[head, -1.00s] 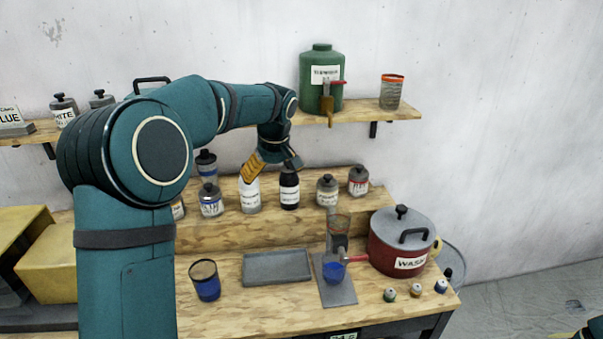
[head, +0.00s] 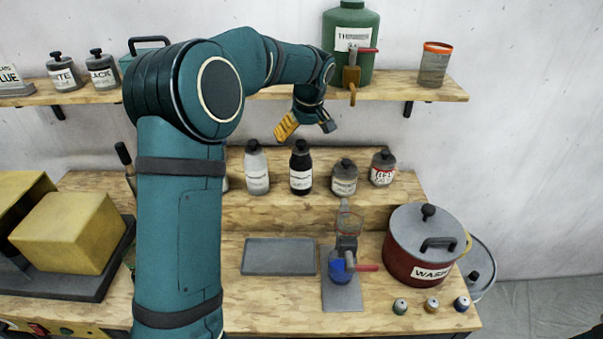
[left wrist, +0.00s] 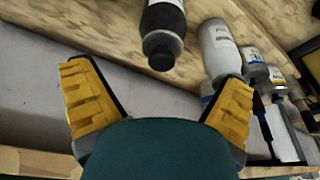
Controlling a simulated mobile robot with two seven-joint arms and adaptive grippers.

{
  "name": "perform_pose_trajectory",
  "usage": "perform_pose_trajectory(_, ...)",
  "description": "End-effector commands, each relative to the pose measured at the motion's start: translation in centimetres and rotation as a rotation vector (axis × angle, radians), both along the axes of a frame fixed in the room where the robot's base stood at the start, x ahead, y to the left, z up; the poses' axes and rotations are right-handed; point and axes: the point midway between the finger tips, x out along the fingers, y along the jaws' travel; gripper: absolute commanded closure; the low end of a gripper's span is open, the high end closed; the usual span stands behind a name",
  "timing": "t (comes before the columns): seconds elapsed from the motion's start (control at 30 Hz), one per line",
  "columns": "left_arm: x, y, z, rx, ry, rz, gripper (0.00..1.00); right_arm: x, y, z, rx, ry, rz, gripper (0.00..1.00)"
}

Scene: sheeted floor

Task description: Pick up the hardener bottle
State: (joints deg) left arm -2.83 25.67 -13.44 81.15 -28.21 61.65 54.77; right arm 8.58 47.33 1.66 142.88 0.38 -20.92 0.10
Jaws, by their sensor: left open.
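Two tall bottles stand upright on the raised wooden step: a white bottle (head: 257,172) with a dark cap and a black bottle (head: 301,172) with a white label. I cannot read their labels, so I cannot tell which is the hardener. My left gripper (head: 307,126) is open and empty, above and apart from the black bottle. In the left wrist view, the open fingers (left wrist: 157,78) have the black bottle (left wrist: 164,18) beyond them, with its cap towards the gap. The white bottle (left wrist: 219,48) stands to its right. My right gripper is out of view.
Two small jars (head: 344,178) (head: 383,168) stand right of the bottles. A shelf (head: 395,85) with a green container (head: 351,40) is above. Below are a grey tray (head: 279,257), a cup stand (head: 342,294) and a red pot (head: 412,255).

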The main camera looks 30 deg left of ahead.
Motion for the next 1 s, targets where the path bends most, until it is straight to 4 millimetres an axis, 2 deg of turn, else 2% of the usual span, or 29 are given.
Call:
perform_pose_trajectory(0.1, 0.2, 0.3, -1.3, 0.0, 0.0, 0.0, 0.02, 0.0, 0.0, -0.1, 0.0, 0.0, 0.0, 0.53)
perform_pose_trajectory(0.33, 0.3, 0.6, -2.9, 0.0, 0.002, -0.001, 0.02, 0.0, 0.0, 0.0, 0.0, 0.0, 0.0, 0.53)
perform_pose_trajectory(0.6, 0.7, 1.4, -6.4, -0.001, 0.0, 0.0, 0.02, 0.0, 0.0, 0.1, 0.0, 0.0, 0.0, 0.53)
perform_pose_trajectory(0.93, 0.8, 1.5, -7.0, 0.0, -0.002, -0.001, 0.02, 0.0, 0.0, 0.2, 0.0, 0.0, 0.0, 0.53)
perform_pose_trajectory(1.0, 0.8, 1.5, -7.0, 0.0, -0.002, -0.001, 0.26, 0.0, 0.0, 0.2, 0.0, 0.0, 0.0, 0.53)
